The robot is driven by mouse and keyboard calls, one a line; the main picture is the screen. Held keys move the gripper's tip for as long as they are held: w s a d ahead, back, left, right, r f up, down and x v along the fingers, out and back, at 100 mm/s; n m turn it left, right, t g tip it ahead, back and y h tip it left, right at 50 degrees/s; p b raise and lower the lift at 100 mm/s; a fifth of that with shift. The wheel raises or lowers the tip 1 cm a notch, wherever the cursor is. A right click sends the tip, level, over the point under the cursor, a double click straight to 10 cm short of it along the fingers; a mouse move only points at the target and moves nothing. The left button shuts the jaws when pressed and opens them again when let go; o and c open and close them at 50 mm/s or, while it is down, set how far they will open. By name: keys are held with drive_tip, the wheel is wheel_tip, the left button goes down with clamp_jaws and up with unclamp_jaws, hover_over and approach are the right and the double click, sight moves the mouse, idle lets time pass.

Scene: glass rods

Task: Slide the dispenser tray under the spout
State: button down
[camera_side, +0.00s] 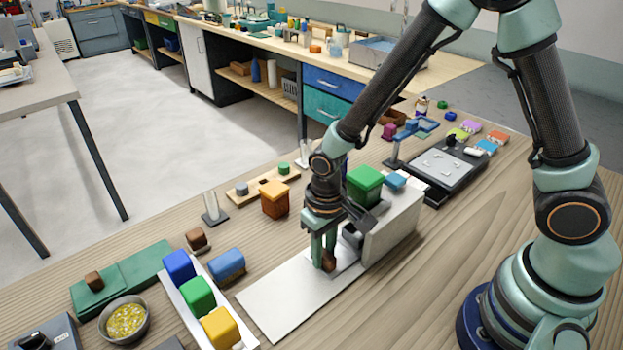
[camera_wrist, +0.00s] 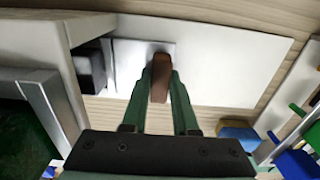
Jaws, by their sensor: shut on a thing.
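The dispenser (camera_side: 394,228) is a pale grey upright box, with a dark spout (camera_side: 351,236) on its left side. The spout also shows in the wrist view (camera_wrist: 92,70). The tray, a small shiny plate (camera_wrist: 128,62), lies on a long pale base strip (camera_side: 285,303). In the wrist view the spout is at the left edge of the tray; whether it overhangs it I cannot tell. My gripper (camera_side: 325,262) points down over the tray, its fingers shut on the brown knob (camera_wrist: 160,78) at the tray's right edge. The fingers partly hide the knob.
The base strip is bare left of the tray. A white rack (camera_side: 250,342) with blue, green and yellow blocks stands beyond its left end, with a blue block (camera_side: 227,264) close by. An orange block (camera_side: 275,199) stands behind. The wooden table is clear in front.

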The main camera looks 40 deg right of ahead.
drive_tip(key=c, duration=0.7)
unclamp_jaws()
drive_tip(key=shift+d, duration=0.2)
drive_tip(key=shift+r, duration=0.1)
wheel_tip(320, 180, up, 12)
drive_tip(key=shift+f, duration=0.1)
drive_tip(key=w+d+r+t, duration=0.3)
drive_tip(key=d+r, duration=0.1)
drive_tip(key=r, duration=0.2)
drive_tip(key=s+d+r+t, duration=0.1)
drive_tip(key=s+d+r, duration=0.2)
drive_tip(key=s+d, duration=0.1)
drive_tip(key=d, duration=0.1)
drive_tip(key=s+d+r+t, duration=0.1)
drive_tip(key=s+d+r, duration=0.1)
drive_tip(key=s+d, duration=0.1)
drive_tip(key=shift+r+t, duration=0.3)
